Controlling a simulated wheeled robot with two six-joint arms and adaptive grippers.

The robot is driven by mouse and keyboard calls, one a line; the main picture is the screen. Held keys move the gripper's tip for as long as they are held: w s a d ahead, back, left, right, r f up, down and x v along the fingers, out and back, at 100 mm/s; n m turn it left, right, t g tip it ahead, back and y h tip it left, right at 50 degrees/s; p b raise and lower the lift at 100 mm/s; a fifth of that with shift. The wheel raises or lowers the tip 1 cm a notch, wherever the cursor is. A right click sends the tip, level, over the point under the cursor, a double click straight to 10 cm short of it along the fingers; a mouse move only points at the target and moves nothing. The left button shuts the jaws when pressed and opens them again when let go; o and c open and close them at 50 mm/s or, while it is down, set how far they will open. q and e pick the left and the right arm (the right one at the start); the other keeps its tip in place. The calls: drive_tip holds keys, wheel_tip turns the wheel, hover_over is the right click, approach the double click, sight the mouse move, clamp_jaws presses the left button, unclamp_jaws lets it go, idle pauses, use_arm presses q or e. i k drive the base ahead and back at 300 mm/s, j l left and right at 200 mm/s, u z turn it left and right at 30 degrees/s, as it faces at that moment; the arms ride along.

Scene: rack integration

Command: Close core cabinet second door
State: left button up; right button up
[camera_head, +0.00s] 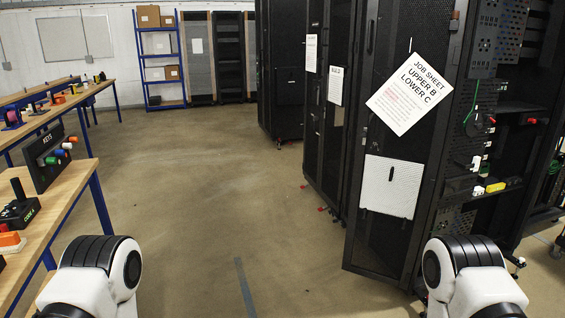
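A tall black mesh cabinet door (382,245) stands ajar at right, angled out from its cabinet (500,215). It carries a tilted white job sheet (408,95) reading "UPPER B LOWER C" and a white panel with a dark slot (390,187). The open cabinet side shows equipment, cables and a yellow item (496,187). I cannot tell from this view which door counts as the second. Only white and black links of my two arms show at the bottom left and bottom right; both grippers are out of view.
More black cabinets (313,140) with paper labels stand behind the door. Wooden workbenches (62,205) with a key rack (50,160) and a joystick box (19,210) line the left. A blue shelf (160,70) holds boxes at the back. The middle floor (200,190) is clear.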

sight(413, 90)
drive_tip(key=i+j, duration=0.15)
drive_tip(key=i, duration=0.45)
drive_tip(key=i+j, duration=0.1)
drive_tip(key=i, duration=0.45)
